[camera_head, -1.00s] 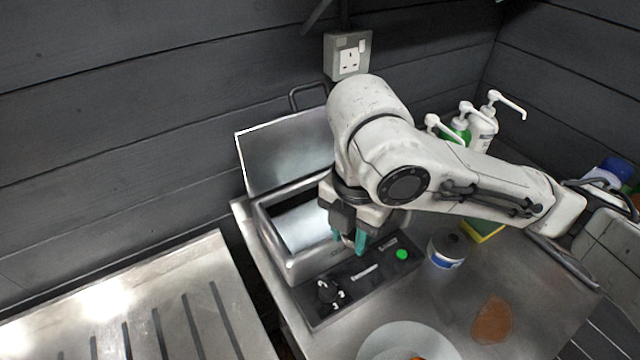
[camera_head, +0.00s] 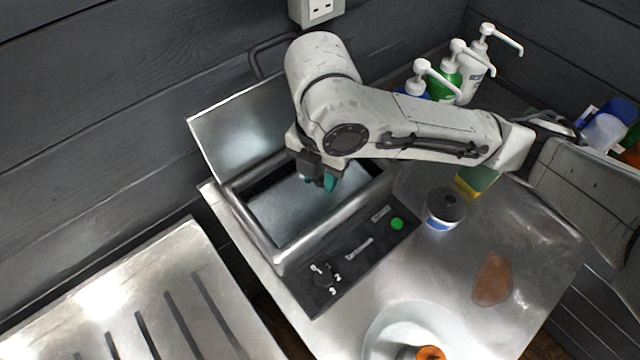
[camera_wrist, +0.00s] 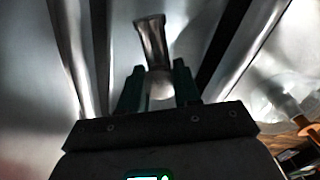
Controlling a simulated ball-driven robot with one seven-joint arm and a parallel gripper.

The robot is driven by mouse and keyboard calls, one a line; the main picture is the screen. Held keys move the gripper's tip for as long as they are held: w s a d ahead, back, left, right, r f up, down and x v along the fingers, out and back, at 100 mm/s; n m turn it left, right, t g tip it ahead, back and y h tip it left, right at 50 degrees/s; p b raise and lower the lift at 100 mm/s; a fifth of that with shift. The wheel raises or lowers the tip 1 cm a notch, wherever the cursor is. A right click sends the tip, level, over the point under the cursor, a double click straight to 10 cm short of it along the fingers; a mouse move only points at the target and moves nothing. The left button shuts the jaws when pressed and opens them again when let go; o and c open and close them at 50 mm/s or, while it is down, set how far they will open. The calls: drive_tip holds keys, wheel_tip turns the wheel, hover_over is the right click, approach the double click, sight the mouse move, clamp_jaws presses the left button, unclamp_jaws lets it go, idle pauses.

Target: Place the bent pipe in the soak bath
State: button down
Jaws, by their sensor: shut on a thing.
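The soak bath (camera_head: 284,257) is a steel tank with its lid (camera_head: 235,132) raised at the back and a black control panel on its front. My gripper (camera_head: 319,182) is above the bath's opening, fingers pointing down. In the wrist view its teal fingers (camera_wrist: 159,88) are shut on the bent pipe (camera_wrist: 151,42), a short shiny metal piece with a flared end projecting beyond the fingertips. The pipe is mostly hidden by the fingers in the head view. Bright tank walls surround it in the wrist view.
A dark-lidded tub (camera_head: 445,207), a sponge (camera_head: 477,180) and pump bottles (camera_head: 470,75) stand to the right. A white plate or bowl (camera_head: 385,335) with an orange item (camera_head: 430,353) is in front. A brown patch (camera_head: 493,280) lies on the steel counter. A ribbed drainer (camera_head: 130,300) is left.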

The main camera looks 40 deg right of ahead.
sight(321, 189)
drive_tip(key=shift+s+f, duration=0.1)
drive_tip(key=shift+f, duration=1.85)
drive_tip(key=c, duration=0.8)
unclamp_jaws()
wheel_tip(321, 189, up, 12)
drive_tip(key=shift+r+p, duration=0.1)
drive_tip(key=shift+p, duration=0.4)
